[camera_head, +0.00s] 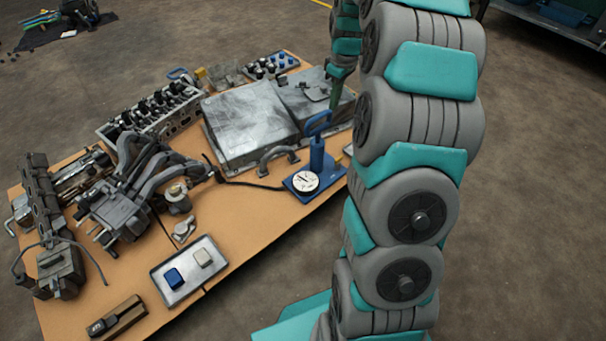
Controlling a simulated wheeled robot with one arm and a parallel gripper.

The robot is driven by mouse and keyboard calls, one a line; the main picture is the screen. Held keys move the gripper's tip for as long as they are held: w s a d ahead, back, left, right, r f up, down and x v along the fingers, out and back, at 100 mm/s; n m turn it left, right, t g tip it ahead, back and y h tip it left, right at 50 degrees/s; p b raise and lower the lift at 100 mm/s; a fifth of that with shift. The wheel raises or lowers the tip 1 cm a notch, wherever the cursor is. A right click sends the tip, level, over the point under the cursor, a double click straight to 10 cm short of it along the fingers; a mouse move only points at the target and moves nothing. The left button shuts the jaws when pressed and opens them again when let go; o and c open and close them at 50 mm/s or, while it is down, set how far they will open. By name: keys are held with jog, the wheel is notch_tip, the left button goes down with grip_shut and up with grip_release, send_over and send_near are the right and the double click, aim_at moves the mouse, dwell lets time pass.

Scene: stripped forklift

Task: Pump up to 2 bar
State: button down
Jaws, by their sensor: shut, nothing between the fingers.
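A blue hand pump (317,158) stands upright on a blue base near the right edge of the workbench. Its loop handle (318,123) is at the top. A round white gauge (305,181) sits at its foot; the needle is too small to read. A dark hose (250,186) runs left from the base towards the engine parts. My gripper (335,102) is shut and empty, pointing down just above and to the right of the handle in the picture. Whether it touches the handle I cannot tell.
The wooden bench (245,225) carries a grey metal box (243,122), a cylinder head (152,112) and manifold parts (122,215). A tray (188,270) with a blue and a pale block lies in front.

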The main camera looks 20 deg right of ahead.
aim_at(321, 116)
jog(key=r+p, duration=0.1)
jog(key=p, duration=0.1)
jog(key=w+a+r+t+p, duration=0.1)
jog(key=p, duration=0.1)
jog(key=shift+w+y, duration=0.2)
jog(key=shift+y, duration=0.2)
jog(key=shift+f, duration=0.15)
jog(key=shift+x, duration=3.4)
jog(key=shift+w, duration=0.15)
jog(key=shift+s+d+b+x, duration=0.15)
jog(key=shift+b+x, duration=0.3)
jog(key=shift+x, duration=0.55)
jog(key=shift+s+d+b+x, duration=0.15)
jog(key=shift+b+x, duration=0.25)
jog(key=shift+x, duration=0.65)
jog(key=s, duration=0.1)
jog(key=s+d+r, duration=0.1)
jog(key=shift+s+d+b, duration=0.25)
jog(key=shift+s+b, duration=0.1)
